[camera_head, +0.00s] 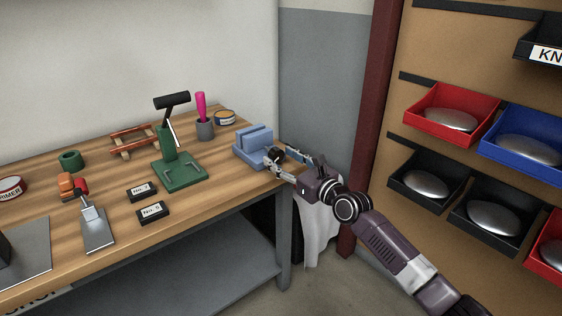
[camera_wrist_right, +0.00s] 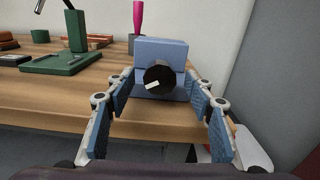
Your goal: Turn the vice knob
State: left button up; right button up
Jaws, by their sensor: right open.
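The blue vice (camera_head: 252,148) stands at the right end of the wooden workbench. Its black round knob (camera_wrist_right: 159,80) faces my right wrist camera and bears a short white mark, slightly tilted. My right gripper (camera_head: 285,162) comes in from the right at the vice's front. In the wrist view the right gripper (camera_wrist_right: 163,105) is open, with one finger on each side of the knob and a gap on both sides. The fingers appear not to touch the knob. In the head view the knob is partly hidden by the fingers. My left gripper is not in view.
The workbench (camera_head: 120,222) holds a green press (camera_head: 178,172), a grey cup (camera_head: 205,130) with a pink handle, a round tin (camera_head: 224,117) and two black labelled blocks. Red, blue and black bins hang on the right wall beyond a dark red post (camera_head: 376,100).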

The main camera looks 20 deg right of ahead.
jog(key=shift+w, duration=0.25)
jog(key=c, duration=1.2)
jog(key=shift+o, duration=0.2)
